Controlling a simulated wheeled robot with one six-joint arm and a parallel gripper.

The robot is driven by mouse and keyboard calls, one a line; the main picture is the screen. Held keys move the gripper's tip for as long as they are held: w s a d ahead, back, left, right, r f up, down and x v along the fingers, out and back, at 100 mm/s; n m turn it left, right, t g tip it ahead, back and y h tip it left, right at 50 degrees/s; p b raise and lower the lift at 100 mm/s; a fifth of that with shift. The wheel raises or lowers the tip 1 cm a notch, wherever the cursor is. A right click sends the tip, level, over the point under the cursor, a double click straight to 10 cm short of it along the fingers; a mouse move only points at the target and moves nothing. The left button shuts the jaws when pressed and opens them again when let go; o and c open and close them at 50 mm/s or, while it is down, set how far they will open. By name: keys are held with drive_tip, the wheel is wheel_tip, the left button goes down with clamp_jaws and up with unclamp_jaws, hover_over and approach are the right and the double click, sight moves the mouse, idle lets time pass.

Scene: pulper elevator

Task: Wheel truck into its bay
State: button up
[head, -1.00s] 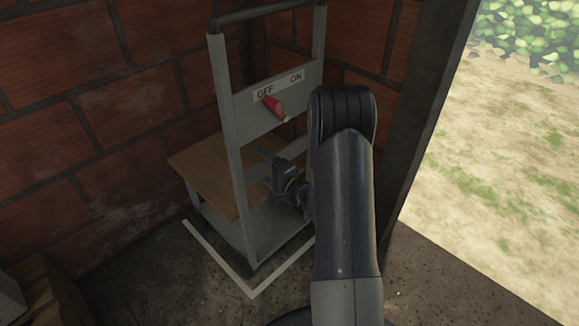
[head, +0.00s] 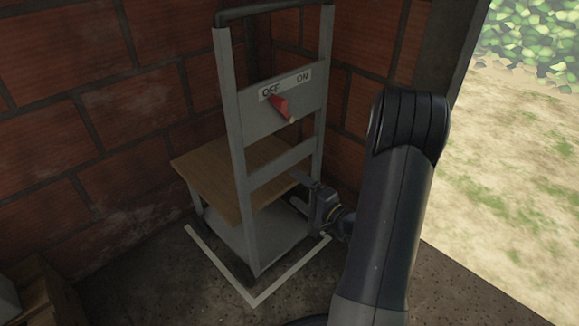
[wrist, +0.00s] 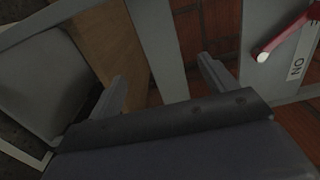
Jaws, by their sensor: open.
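The grey truck (head: 248,180), an upright frame with crossbars and a wooden board (head: 212,180), stands in the brick corner. A white floor line (head: 253,299) marks the bay, and the truck's feet stand inside its corner. A panel marked OFF and ON carries a red lever (head: 279,104), its base near OFF; lever (wrist: 276,40) and panel also show in the wrist view. My gripper (head: 314,202) is open beside the truck's right post, low down. In the wrist view, a grey crossbar (wrist: 160,45) shows beyond and between my open fingers (wrist: 163,88). Contact cannot be told.
Brick walls (head: 65,110) close off the left and back. A wooden box (head: 42,295) sits at the lower left. A dark door post (head: 425,60) stands at the right, with open sandy ground (head: 510,190) beyond. Floor in front of the line is clear.

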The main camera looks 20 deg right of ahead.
sight(272, 172)
drive_tip(key=p+x, duration=0.3)
drive_tip(key=x, duration=0.8)
drive_tip(key=shift+w+a+p, duration=0.15)
drive_tip(key=shift+w+p, duration=0.15)
drive_tip(key=shift+w, duration=0.1)
drive_tip(key=shift+w+f, duration=0.15)
drive_tip(key=shift+w, duration=0.05)
drive_tip(key=shift+f+b, duration=0.15)
drive_tip(key=shift+b, duration=0.15)
drive_tip(key=shift+s, duration=0.1)
